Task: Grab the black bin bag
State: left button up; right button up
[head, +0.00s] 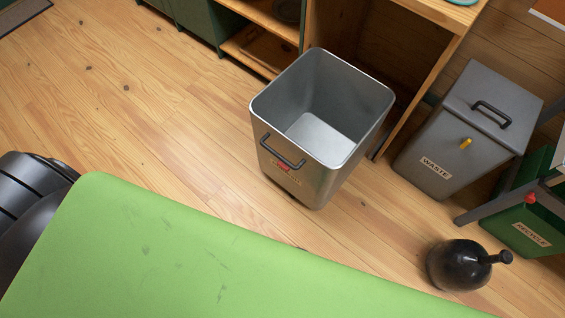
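The black bin bag (458,266) stands on the wooden floor at the lower right. It is a shiny, rounded, dark bundle with a narrow twisted neck pointing right. Nothing is holding it. Neither of my grippers is in view.
An open, empty grey metal bin (286,159) stands mid-floor. Behind it is wooden shelving (447,14). At right are a lidded grey WASTE bin (409,149) and a green RECYCLE bin (513,214). A smudged green surface (150,255) fills the lower left. Floor left of the metal bin is clear.

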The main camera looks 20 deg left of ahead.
aim_at(457, 266)
jog(key=z, duration=1.9)
jog(key=i+l+u, duration=0.15)
jog(key=l, duration=0.2)
jog(key=i+l+u, duration=0.1)
jog(key=i+l, duration=0.15)
jog(key=l, duration=0.15)
